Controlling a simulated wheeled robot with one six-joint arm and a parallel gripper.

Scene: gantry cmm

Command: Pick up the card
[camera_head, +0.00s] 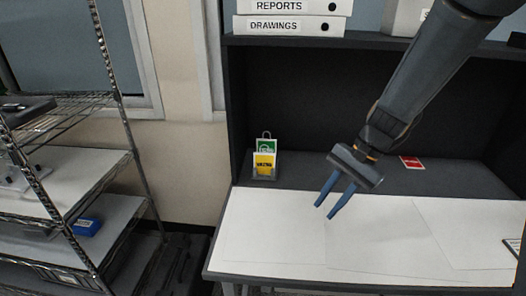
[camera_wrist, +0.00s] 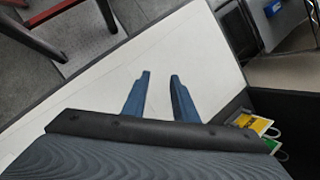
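A small red card (camera_head: 411,162) with white marking lies flat on the dark rear part of the desk, right of my gripper. In the wrist view the yellow card (camera_wrist: 252,123) and green card (camera_wrist: 271,144) show at the right edge; the red card is not seen there. My gripper (camera_head: 324,211) is above the white desk top, apart from all the cards. Its two blue fingers (camera_wrist: 160,75) are spread with nothing between them.
The white desk top (camera_head: 385,240) is mostly clear. A shelf above holds binders (camera_head: 289,25). A wire rack (camera_head: 90,165) stands at the left, with a blue box (camera_head: 87,227). A dark-edged flat item (camera_head: 513,246) lies at the desk's right edge.

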